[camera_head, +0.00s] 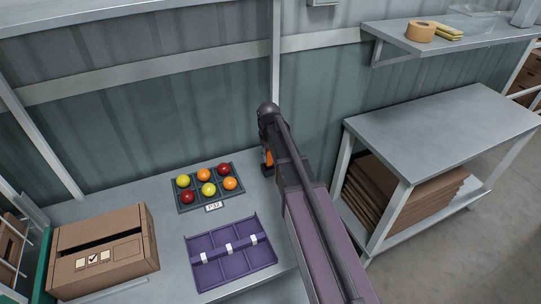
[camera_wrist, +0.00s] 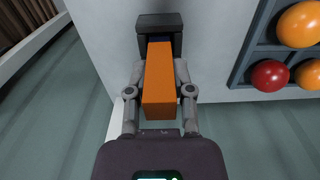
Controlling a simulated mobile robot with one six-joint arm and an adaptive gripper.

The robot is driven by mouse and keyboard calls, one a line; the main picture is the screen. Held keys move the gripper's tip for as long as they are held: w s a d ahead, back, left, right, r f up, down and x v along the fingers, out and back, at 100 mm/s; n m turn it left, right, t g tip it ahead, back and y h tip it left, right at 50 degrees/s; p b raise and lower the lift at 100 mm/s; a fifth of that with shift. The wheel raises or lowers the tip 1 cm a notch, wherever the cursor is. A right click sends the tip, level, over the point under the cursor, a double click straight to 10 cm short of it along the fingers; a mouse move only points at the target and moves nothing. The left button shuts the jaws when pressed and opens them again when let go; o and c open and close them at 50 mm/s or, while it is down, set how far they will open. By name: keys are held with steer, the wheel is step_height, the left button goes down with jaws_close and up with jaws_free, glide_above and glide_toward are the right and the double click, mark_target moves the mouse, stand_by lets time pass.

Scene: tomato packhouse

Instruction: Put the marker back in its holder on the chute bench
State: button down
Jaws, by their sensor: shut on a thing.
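The marker (camera_wrist: 158,90) is a thick orange block in the middle of the wrist view, held between the fingers of my gripper (camera_wrist: 159,76). A sliver of its orange also shows in the head view (camera_head: 269,157). A dark block-shaped holder (camera_wrist: 160,20) stands at the marker's far end, with a little blue showing between them. I cannot tell whether the marker's end is inside the holder or just above it. In the head view my gripper (camera_head: 267,155) is over the back right of the chute bench (camera_head: 130,200), and my arm hides part of that area.
A tray (camera_head: 176,197) of red, orange and yellow tomatoes lies left of my gripper, with a small label card (camera_head: 214,207). A purple divided tray (camera_head: 215,284) and a cardboard box (camera_head: 130,226) stand nearer the front. A steel table (camera_head: 440,120) stands right.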

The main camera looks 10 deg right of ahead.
steer(key=shift+f+b, duration=0.9)
steer(key=shift+f, duration=0.05)
stand_by(0.4)
steer(key=shift+c, duration=2.1)
jaws_free()
steer(key=c, duration=0.3)
steer(key=shift+s, duration=0.1)
steer(key=shift+r, duration=0.1)
steer(key=shift+r+p, duration=3.5)
steer(key=shift+p, duration=0.05)
steer(key=s, duration=0.6)
steer(key=s+m, duration=0.1)
steer(key=s, duration=0.6)
steer(key=s+m, duration=0.1)
steer(key=s, duration=0.6)
steer(key=shift+d, duration=0.35)
